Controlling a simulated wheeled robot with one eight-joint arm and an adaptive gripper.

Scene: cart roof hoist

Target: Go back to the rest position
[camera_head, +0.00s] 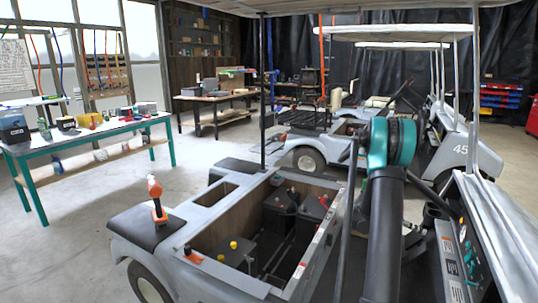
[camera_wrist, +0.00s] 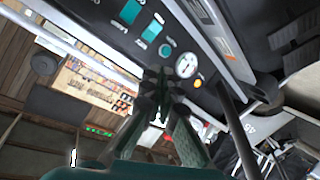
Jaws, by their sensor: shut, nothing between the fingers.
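My gripper (camera_wrist: 163,88) shows in the wrist view with its dark fingers brought together at the tips and nothing between them. The distance from fingertips to panel is hard to tell. In the head view my teal and black arm rises at the right of centre, and the gripper cannot be made out there. A grey cart (camera_head: 215,220) with an open bay stands in front of me, with dark batteries inside.
An orange-handled tool (camera_head: 155,196) stands on the cart's black seat pad. A teal-legged workbench (camera_head: 95,133) with small items stands at the left. White-roofed carts (camera_head: 470,150) fill the right and back. A thin black post (camera_head: 262,90) rises from the near cart. Floor at the left is clear.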

